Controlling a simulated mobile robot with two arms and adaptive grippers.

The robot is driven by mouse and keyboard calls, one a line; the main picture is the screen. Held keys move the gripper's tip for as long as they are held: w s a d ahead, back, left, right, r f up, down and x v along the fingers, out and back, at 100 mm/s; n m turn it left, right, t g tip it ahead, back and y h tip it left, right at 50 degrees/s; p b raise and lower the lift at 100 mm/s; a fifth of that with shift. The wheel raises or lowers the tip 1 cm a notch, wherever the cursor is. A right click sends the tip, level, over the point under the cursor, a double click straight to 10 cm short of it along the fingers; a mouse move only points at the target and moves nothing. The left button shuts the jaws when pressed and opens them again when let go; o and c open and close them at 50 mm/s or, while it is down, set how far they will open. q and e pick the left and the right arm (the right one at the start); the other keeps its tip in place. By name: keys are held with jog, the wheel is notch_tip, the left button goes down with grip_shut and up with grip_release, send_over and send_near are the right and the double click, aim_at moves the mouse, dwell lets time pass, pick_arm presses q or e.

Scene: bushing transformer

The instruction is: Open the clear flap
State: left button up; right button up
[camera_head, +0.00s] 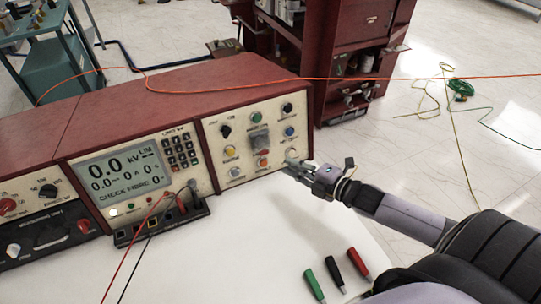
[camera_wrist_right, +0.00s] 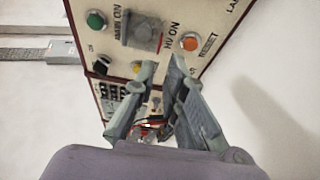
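The clear flap (camera_head: 259,139) is a small greyish see-through cover on the cream right-hand panel of the red console. It also shows near the top of the right wrist view (camera_wrist_right: 141,30), beside the "HV ON" label, and seems to lie over its button. My right gripper (camera_head: 291,166) is in front of the panel's lower right, below and right of the flap and apart from it. In the right wrist view its two fingertips (camera_wrist_right: 163,68) are apart with nothing between them. My left gripper is not in view.
Several buttons and knobs surround the flap, including a green button (camera_head: 257,117) above and an orange one (camera_wrist_right: 189,41) near "RESET". A lit display (camera_head: 124,175) is to the left. Red, black and green handles (camera_head: 335,268) lie on the white table (camera_head: 237,245).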

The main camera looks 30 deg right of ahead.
aim_at(262, 144)
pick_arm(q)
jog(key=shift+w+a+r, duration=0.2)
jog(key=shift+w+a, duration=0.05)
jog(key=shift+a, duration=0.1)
pick_arm(e)
jog(key=x, duration=0.8)
jog(key=shift+w+a, duration=0.2)
jog(key=shift+w, duration=0.15)
jog(key=shift+c, duration=0.2)
grip_shut()
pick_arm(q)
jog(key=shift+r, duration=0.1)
